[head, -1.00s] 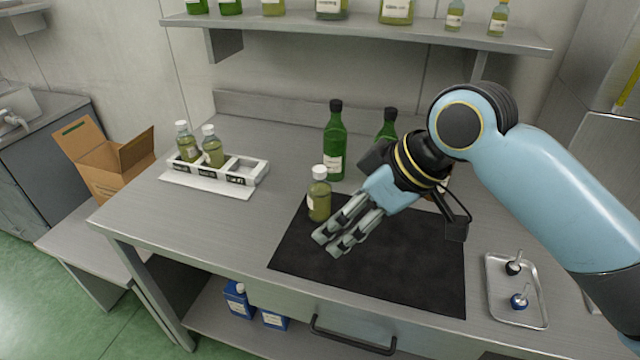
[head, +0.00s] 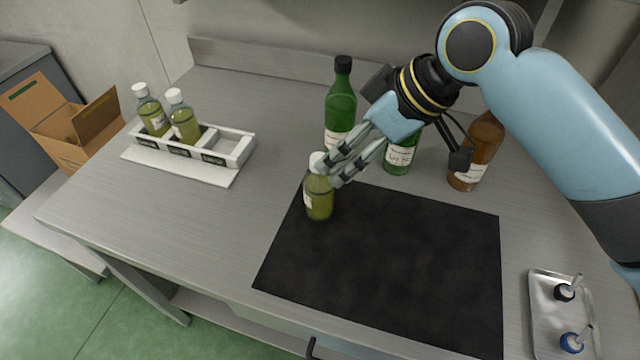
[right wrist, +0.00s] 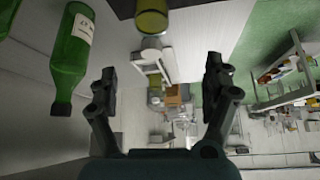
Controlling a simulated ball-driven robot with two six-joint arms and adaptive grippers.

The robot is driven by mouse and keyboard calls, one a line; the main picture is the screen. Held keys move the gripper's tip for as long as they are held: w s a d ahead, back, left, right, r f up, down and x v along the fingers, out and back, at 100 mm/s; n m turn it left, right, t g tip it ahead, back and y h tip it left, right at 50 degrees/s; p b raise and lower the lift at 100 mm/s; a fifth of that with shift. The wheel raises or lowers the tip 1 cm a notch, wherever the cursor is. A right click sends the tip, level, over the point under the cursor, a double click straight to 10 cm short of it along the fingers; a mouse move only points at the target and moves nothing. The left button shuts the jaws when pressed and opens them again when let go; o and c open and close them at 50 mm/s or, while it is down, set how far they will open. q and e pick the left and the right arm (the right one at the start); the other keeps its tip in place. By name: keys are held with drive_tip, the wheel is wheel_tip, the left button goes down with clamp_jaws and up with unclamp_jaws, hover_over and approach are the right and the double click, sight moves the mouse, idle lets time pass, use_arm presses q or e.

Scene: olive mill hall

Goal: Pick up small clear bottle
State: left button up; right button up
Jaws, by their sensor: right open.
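The small clear bottle (head: 319,198), with yellow-green oil and a white cap, stands upright at the left back corner of the black mat (head: 390,265). My right gripper (head: 333,174) is open, its fingertips close to the bottle's cap and upper right side; in the head view I cannot tell whether they touch. In the right wrist view the bottle (right wrist: 152,20) appears upside down at the top, beyond and between the open fingers (right wrist: 162,72), with nothing held. Two similar bottles (head: 153,115) (head: 184,122) stand in the white rack (head: 235,150). My left gripper is out of view.
A tall green bottle (head: 340,105), a second green bottle (head: 402,155) and a brown bottle (head: 482,150) stand behind the mat, near my right arm. A metal tray (head: 546,318) with two stoppers lies at the right. A cardboard box (head: 62,130) is left. The table's left front is clear.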

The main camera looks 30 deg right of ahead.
drive_tip(key=b, duration=0.4)
approach(330, 185)
drive_tip(key=w+a+f, duration=0.1)
drive_tip(key=w+f, duration=0.1)
drive_tip(key=shift+a+f+b, duration=0.15)
drive_tip(key=shift+f+b, duration=0.8)
drive_tip(key=shift+b, duration=0.05)
drive_tip(key=x, duration=0.4)
drive_tip(key=shift+w+a+f, duration=0.1)
drive_tip(key=shift+w+f, duration=0.15)
drive_tip(key=x, duration=0.5)
drive_tip(key=shift+w+d+f+p, duration=0.3)
drive_tip(key=shift+f+p, duration=0.05)
drive_tip(key=shift+f, duration=0.05)
drive_tip(key=shift+c, duration=0.3)
drive_tip(key=shift+r, duration=0.1)
drive_tip(key=c, duration=1.5)
drive_tip(key=shift+c, duration=0.2)
